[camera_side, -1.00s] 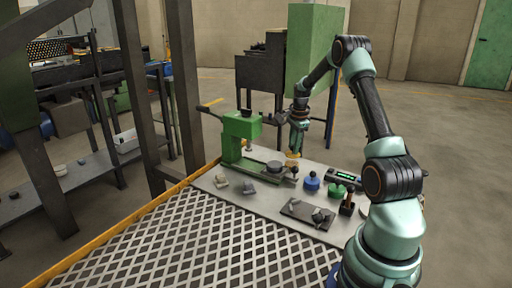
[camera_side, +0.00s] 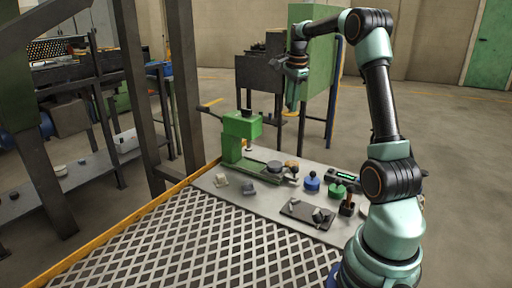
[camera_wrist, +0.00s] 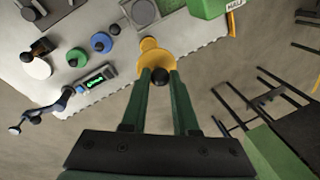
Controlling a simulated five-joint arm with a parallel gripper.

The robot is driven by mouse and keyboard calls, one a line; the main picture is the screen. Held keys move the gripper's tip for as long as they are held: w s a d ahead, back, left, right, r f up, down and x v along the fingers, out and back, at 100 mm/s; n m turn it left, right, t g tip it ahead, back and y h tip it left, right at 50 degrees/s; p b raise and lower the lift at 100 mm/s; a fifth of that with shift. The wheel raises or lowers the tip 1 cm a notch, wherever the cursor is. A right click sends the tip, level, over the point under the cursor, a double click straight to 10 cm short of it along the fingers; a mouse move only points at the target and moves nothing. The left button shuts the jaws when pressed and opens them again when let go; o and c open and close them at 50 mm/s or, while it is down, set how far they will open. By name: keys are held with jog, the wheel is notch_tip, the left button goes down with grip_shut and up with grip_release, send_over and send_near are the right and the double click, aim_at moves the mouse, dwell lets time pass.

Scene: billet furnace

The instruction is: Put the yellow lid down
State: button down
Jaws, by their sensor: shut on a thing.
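The yellow lid (camera_wrist: 153,56), a round disc with a black knob (camera_wrist: 160,78), hangs from my gripper (camera_wrist: 160,80) in the wrist view. The knob is between the two green fingers, which are shut on it. In the side view my gripper (camera_side: 292,108) is raised well above the bench, near its back edge; the lid is too small to make out clearly there. A small tan round thing (camera_side: 291,164) stands on the bench below; I cannot tell what it is.
A blue lid (camera_side: 312,182) and a green lid (camera_side: 337,190) with knobs are on the grey bench (camera_side: 255,205). A green machine (camera_side: 238,128), a green-lit display (camera_side: 345,175) and a dark plate (camera_side: 305,213) stand nearby. A tall green cabinet (camera_side: 318,62) is behind.

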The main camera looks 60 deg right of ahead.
jog(key=s+a+f+n, duration=0.1)
jog(key=s+a+n, duration=0.1)
jog(key=a, duration=0.7)
jog(key=s+a+f+n, duration=0.1)
jog(key=s+a, duration=0.1)
jog(key=a, duration=0.8)
jog(key=shift+y, duration=0.3)
notch_tip(320, 180, down, 20)
jog(key=shift+s+d+f, duration=0.1)
jog(key=shift+d, duration=0.05)
jog(key=shift+f, duration=0.1)
jog(key=c, duration=0.7)
grip_release()
